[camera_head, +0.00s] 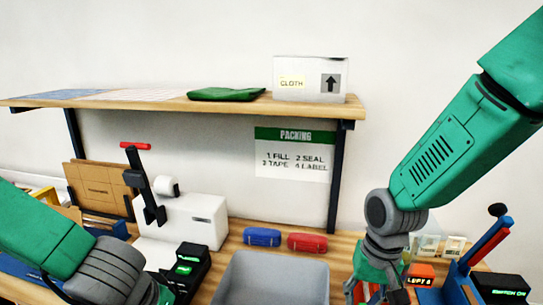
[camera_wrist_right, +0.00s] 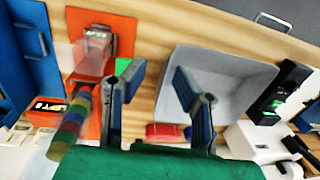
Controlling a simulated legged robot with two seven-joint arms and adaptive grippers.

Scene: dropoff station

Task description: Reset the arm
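My right arm (camera_head: 440,150) comes down from the upper right in the head view. Its gripper (camera_head: 375,292) is low at the bottom edge, partly cut off, right of the grey bin (camera_head: 270,280). In the right wrist view the right gripper (camera_wrist_right: 158,78) has its two fingers spread apart with nothing between them, above the wooden bench. My left arm (camera_head: 50,240) reaches in from the lower left in the head view. Its gripper is below the frame and hidden from sight.
Blue (camera_head: 262,237) and red (camera_head: 307,242) pouches lie behind the bin. A white machine (camera_head: 185,220) and black device (camera_head: 190,262) stand left. A blue stand (camera_head: 458,285) and orange label box (camera_head: 420,275) are right. A wooden shelf (camera_head: 220,105) spans above.

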